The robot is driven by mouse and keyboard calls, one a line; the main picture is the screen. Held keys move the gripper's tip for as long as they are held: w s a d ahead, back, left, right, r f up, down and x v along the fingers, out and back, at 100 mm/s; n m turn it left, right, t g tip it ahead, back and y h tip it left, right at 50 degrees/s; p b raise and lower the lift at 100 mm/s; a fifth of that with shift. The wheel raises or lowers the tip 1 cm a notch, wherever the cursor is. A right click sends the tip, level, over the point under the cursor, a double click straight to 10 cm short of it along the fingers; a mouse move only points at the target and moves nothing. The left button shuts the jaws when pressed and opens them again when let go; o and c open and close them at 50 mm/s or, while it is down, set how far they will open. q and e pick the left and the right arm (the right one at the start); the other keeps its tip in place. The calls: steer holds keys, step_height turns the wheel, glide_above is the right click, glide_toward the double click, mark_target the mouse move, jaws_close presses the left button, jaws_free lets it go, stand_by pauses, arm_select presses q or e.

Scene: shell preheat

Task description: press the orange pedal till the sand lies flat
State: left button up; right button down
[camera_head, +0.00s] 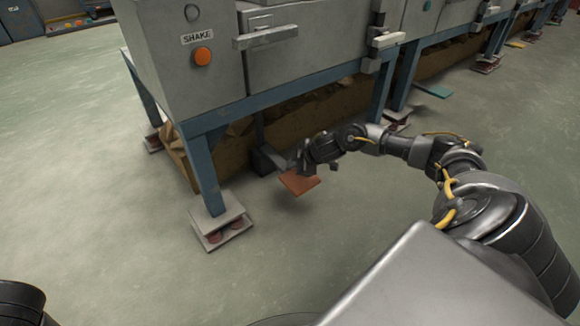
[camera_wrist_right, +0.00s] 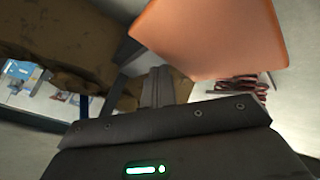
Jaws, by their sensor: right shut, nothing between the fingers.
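The orange pedal (camera_head: 299,181) is a flat plate low over the floor, in front of the grey machine, and it fills the upper middle of the right wrist view (camera_wrist_right: 215,35). My right gripper (camera_head: 303,162) is shut and empty, at the pedal's far edge in the head view. Its fingers (camera_wrist_right: 158,86) show beside the pedal in the wrist view. I cannot tell whether they touch it. No sand surface that I can identify shows. My left gripper is out of view.
The grey machine has an orange button (camera_head: 203,56) under a SHAKE label (camera_head: 197,37). A blue leg (camera_head: 204,170) on a foot block (camera_head: 221,228) stands left of the pedal. Brown material (camera_head: 235,140) lies under the machine. The floor in front is clear.

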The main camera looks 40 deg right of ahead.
steer(key=shift+s+f+b, duration=0.2)
steer(key=shift+f+b, duration=0.1)
steer(key=shift+f, duration=0.65)
steer(key=shift+s+f+b, duration=0.15)
steer(key=shift+f+b, duration=0.15)
steer(key=shift+f, duration=0.6)
stand_by(1.1)
steer(key=shift+r+p, duration=0.6)
steer(key=shift+p, duration=0.15)
steer(key=shift+r+p, duration=0.5)
steer(key=shift+p, duration=0.05)
steer(key=shift+r+p, duration=0.75)
steer(key=shift+p, duration=0.05)
step_height(320, 180, up, 2)
steer(key=shift+w+r+p, duration=0.15)
steer(key=shift+p, duration=1.1)
steer(key=shift+w+r, duration=0.1)
